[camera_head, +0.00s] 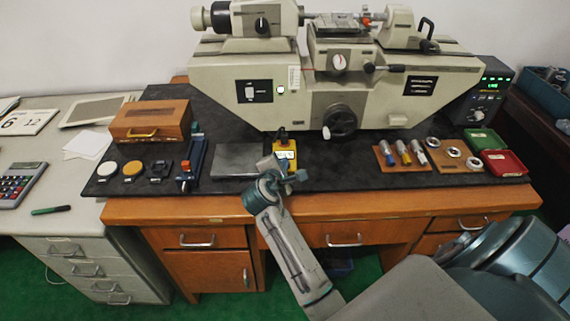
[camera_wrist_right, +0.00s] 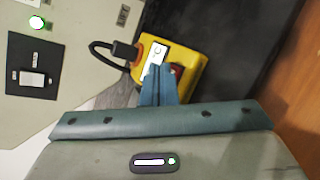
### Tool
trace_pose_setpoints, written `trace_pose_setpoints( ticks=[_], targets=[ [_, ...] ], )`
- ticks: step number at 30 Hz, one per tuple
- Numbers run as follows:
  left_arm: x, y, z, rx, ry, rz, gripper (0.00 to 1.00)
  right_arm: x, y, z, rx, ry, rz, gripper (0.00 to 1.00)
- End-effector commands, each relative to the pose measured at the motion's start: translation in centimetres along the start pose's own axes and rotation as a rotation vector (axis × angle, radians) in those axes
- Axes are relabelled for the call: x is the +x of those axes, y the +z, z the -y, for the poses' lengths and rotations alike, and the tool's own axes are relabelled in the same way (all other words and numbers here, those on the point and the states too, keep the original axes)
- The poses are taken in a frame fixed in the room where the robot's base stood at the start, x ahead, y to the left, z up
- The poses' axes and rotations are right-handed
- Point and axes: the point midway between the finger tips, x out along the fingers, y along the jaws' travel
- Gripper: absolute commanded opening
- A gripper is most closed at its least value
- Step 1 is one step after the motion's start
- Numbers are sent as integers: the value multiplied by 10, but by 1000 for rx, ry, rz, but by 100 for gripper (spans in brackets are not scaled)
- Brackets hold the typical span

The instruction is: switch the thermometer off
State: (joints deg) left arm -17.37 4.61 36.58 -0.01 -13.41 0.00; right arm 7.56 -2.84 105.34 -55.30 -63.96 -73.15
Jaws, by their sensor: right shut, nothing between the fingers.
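The thermometer is a small yellow box (camera_head: 285,155) with a lit display, on the dark mat in front of the big measuring machine. In the right wrist view the yellow thermometer (camera_wrist_right: 190,52) shows its white display and a black cable looping from one end. A red part (camera_wrist_right: 178,70) on its face shows beside my fingers, partly hidden by them. My right gripper (camera_head: 286,172) is shut and empty, its fingertips at the thermometer's near side. In the wrist view the right fingertips (camera_wrist_right: 158,70) overlap the display's end; I cannot tell whether they touch. My left gripper is not in view.
The measuring machine (camera_head: 330,75) with its handwheel (camera_head: 340,121) stands close behind the thermometer. A grey plate (camera_head: 237,160) lies to its left. A board with several small tools (camera_head: 403,157) and green and red trays (camera_head: 503,162) are to the right. A wooden box (camera_head: 150,121) stands at left.

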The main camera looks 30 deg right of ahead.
Motion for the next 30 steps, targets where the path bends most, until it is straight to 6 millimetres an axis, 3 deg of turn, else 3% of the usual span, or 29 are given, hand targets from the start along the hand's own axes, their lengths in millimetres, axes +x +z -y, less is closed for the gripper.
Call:
trace_pose_setpoints(
  ticks=[30],
  targets=[
    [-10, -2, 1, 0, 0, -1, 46, 1, 0, 0, -1, -1, 0, 0]
  ],
)
